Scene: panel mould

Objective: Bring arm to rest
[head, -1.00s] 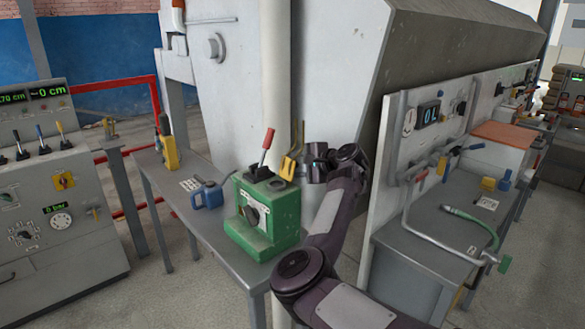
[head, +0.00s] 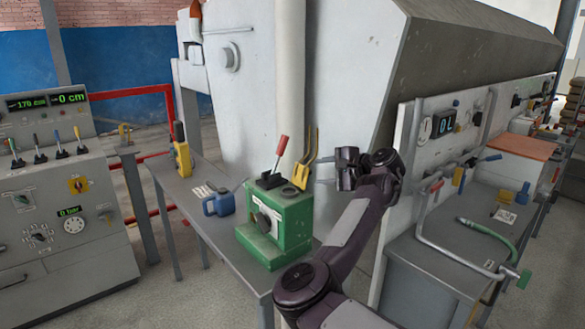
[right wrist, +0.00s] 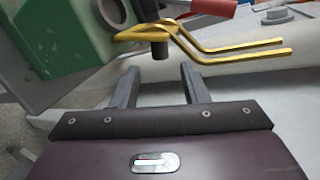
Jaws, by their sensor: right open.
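My right arm reaches up from the bottom of the head view, and its dark gripper (head: 334,170) hangs to the right of a green box (head: 283,222). In the right wrist view the two fingers (right wrist: 160,80) are apart with nothing between them. A yellow two-pronged piece (head: 305,163) stands at the green box's top right and is apart from the gripper in the head view. It also shows beyond the fingertips in the right wrist view (right wrist: 235,47). My left gripper is not in view.
The green box with its red-handled lever (head: 281,146) stands on a grey table (head: 215,238), with a blue can (head: 219,203) and a yellow device (head: 182,158). A control console (head: 60,235) is at left. A gauge panel (head: 432,150) and bench (head: 440,255) are at right.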

